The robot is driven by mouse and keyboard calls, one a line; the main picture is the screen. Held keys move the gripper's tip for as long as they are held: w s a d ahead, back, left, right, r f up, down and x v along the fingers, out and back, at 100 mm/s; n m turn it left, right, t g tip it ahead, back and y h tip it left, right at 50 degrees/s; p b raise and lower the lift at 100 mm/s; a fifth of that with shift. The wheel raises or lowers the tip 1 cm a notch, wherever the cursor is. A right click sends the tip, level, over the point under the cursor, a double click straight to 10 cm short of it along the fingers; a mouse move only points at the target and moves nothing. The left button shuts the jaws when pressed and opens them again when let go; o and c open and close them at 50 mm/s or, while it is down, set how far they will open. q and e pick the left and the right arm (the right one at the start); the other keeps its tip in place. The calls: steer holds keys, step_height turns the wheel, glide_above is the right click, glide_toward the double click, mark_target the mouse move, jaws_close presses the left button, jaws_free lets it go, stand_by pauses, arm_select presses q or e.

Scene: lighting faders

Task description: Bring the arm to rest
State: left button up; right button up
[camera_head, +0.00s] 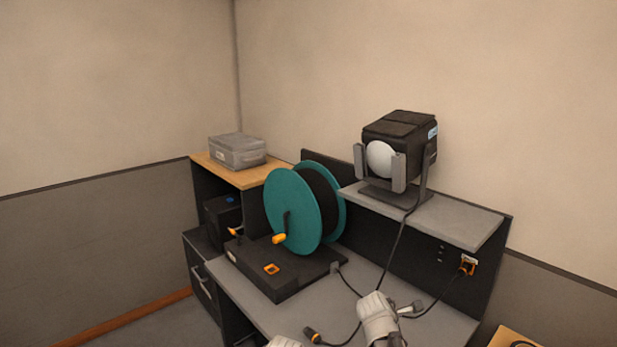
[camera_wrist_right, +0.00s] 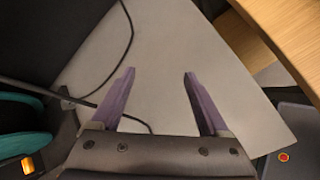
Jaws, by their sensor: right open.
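My right gripper (camera_wrist_right: 159,72) is open in the right wrist view. Its two purple fingers are apart with nothing between them, over the grey desk top (camera_wrist_right: 158,50). In the head view, white parts of my arm show at the bottom edge, above the front of the grey desk top (camera_head: 262,310). The fingers cannot be made out clearly there. My left gripper cannot be seen in either view.
A teal cable reel (camera_head: 292,212) stands on a black base on the desk. A black lamp (camera_head: 400,145) sits on the raised grey shelf (camera_head: 455,222). Its cable hangs across the desk. A grey case (camera_head: 237,151) is at the back left. A wooden edge (camera_wrist_right: 275,50) lies at right.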

steer(key=s+a+f+m+g+y, duration=0.2)
steer(key=s+a+m, duration=0.4)
steer(key=s+a, duration=0.4)
steer(key=s+a+f+m+g+y, duration=0.2)
steer(key=s+a+f+m+g, duration=0.1)
steer(key=s+a+m, duration=0.4)
steer(key=s+a, duration=0.2)
steer(key=s, duration=0.2)
steer(key=shift+s+a+g+y, duration=0.2)
steer(key=shift+a+g+y, duration=0.1)
steer(key=shift+a+y, duration=0.1)
